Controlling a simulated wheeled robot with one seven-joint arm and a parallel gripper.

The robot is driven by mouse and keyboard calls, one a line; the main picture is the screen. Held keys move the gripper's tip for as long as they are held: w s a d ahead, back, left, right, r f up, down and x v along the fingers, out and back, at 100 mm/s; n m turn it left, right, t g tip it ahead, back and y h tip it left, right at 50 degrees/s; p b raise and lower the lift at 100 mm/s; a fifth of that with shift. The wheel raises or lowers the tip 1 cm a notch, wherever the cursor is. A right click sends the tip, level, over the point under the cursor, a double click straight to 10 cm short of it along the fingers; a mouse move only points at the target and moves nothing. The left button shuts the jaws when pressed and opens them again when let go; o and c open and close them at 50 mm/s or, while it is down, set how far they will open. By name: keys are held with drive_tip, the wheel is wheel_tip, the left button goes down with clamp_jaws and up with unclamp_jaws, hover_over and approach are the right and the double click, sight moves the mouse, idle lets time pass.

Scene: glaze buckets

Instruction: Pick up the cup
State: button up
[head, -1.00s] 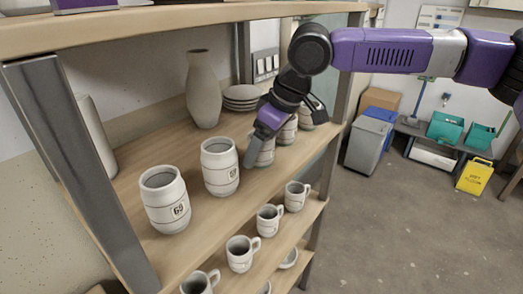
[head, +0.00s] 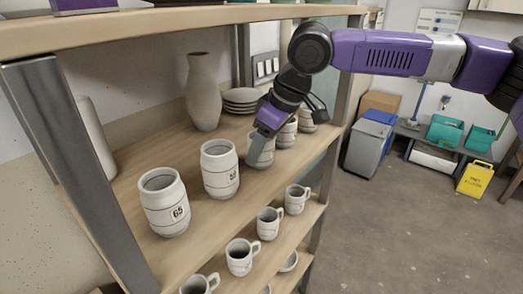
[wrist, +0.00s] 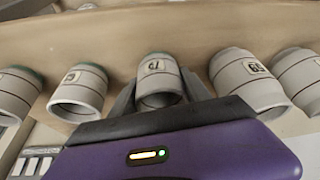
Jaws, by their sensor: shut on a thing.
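The cup in my grip is a pale, rounded handleless cup with a dark line around it and a number label. It shows in the head view (head: 254,152), partly hidden by a finger, at shelf level among similar cups. In the wrist view the cup (wrist: 158,68) sits between the two fingers. My gripper (head: 270,154) is shut on it; the fingers also show in the wrist view (wrist: 160,90). I cannot tell whether the cup's base touches the shelf.
Similar cups stand close on both sides, such as a front cup (head: 164,203), its neighbour (head: 220,172) and one behind (head: 287,133). A tall vase (head: 203,95) and stacked plates (head: 241,97) stand at the back. Handled mugs (head: 269,223) fill the shelf below. An upper board (head: 190,22) overhangs.

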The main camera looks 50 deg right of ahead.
drive_tip(key=s+d+b, duration=0.1)
drive_tip(key=s, duration=0.7)
drive_tip(key=s+d+b, duration=0.1)
drive_tip(key=s+d, duration=0.1)
drive_tip(key=s, duration=0.7)
drive_tip(key=shift+s+d, duration=0.25)
